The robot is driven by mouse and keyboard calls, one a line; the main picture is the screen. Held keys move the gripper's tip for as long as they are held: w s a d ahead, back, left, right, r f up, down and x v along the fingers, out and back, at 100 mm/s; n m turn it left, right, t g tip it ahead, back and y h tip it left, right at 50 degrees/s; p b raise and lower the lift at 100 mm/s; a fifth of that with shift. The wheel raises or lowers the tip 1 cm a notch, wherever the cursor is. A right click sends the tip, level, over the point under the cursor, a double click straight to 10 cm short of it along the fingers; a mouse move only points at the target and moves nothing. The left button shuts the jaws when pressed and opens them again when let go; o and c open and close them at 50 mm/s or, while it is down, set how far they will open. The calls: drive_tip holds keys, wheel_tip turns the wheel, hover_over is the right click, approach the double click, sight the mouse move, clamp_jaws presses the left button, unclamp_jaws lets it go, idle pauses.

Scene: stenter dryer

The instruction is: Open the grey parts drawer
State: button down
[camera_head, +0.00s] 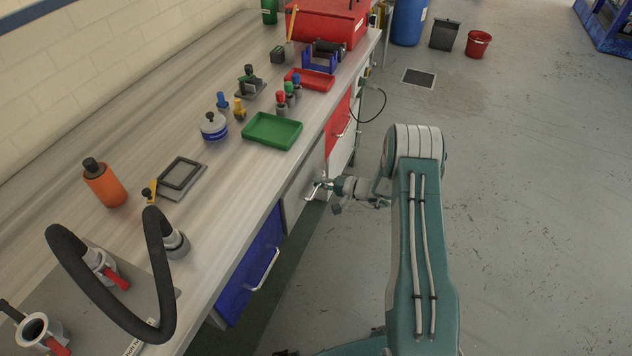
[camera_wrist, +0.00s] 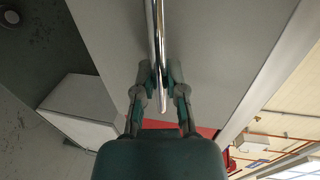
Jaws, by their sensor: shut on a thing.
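The grey parts drawer (camera_head: 299,196) is in the bench front, between a blue front and a red front. Its front also fills much of the wrist view (camera_wrist: 225,45). Its silver bar handle (camera_wrist: 158,28) runs down the middle of the wrist view, between my fingers. My gripper (camera_head: 322,186) is at the drawer front in the head view. In the wrist view my gripper (camera_wrist: 158,78) has one finger on each side of the bar, shut on it. I see no clear gap around the drawer front. Part of the drawer is hidden behind my gripper.
The blue drawer (camera_head: 252,266) with a silver handle is nearer, and the red front (camera_head: 338,124) is farther along. A green tray (camera_head: 272,131) and several bottles stand on the worktop (camera_head: 225,170) above. The floor (camera_head: 520,170) right of the bench is clear around my arm.

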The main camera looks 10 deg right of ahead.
drive_tip(key=f+v, duration=0.2)
drive_tip(key=v, duration=1.1)
drive_tip(key=s+f+v, duration=0.1)
drive_tip(key=f+v, duration=0.2)
drive_tip(key=v, duration=1.1)
drive_tip(key=shift+d+f, duration=0.5)
drive_tip(key=shift+f, duration=0.05)
drive_tip(key=c, duration=0.8)
unclamp_jaws()
drive_tip(key=shift+o, duration=0.6)
drive_tip(key=shift+w, duration=0.1)
drive_tip(key=shift+r, duration=0.1)
drive_tip(key=shift+d, duration=0.15)
drive_tip(key=v, duration=1.1)
drive_tip(key=shift+s+d, duration=0.25)
drive_tip(key=shift+d, duration=0.1)
